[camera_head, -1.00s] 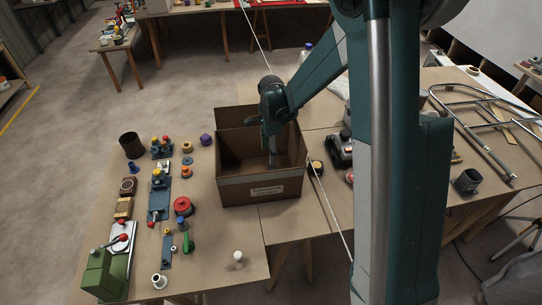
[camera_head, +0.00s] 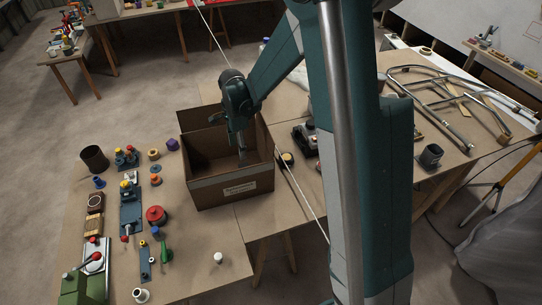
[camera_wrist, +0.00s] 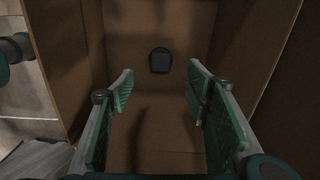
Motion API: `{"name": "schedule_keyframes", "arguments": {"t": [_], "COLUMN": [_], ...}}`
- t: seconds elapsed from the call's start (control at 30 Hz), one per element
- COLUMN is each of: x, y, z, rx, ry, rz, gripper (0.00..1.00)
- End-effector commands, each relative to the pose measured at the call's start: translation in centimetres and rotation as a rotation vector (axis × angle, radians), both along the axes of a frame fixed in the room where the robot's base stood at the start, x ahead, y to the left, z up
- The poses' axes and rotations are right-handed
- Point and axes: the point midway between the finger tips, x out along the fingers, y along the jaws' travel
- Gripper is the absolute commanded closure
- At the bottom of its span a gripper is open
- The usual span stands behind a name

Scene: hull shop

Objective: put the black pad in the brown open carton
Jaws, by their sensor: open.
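The brown open carton (camera_head: 226,188) stands on the table with its flaps up and a label on its front. In the wrist view I look down into it, with its inner wall (camera_wrist: 255,50) on the right. The black pad (camera_wrist: 160,61) lies inside, near the far end of the carton floor, small and dark with a rounded outline. My gripper (camera_wrist: 160,85) is open and empty above the carton floor, its green-padded fingers spread apart and clear of the pad. In the head view my gripper (camera_head: 241,146) dips into the carton, its fingertips partly hidden by shadow.
Left of the carton are a dark cylinder (camera_head: 94,158), a red round part (camera_head: 156,215), a green machine (camera_head: 82,284) and several small parts. A metal tube frame (camera_head: 450,95) lies at the right. Bare tabletop (camera_head: 200,240) shows in front of the carton.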

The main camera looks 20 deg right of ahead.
Motion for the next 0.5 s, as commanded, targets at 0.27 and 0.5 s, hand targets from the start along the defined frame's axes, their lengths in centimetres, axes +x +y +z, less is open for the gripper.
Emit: {"name": "schedule_keyframes", "arguments": {"t": [0.27, 0.5], "x": [-1.9, -4.2], "y": [-0.6, -1.4], "z": [3.9, 8.0], "rx": [0.000, -0.008], "ry": [-0.043, -0.097], "rz": [0.110, 0.246], "gripper": [0.52, 0.52]}}
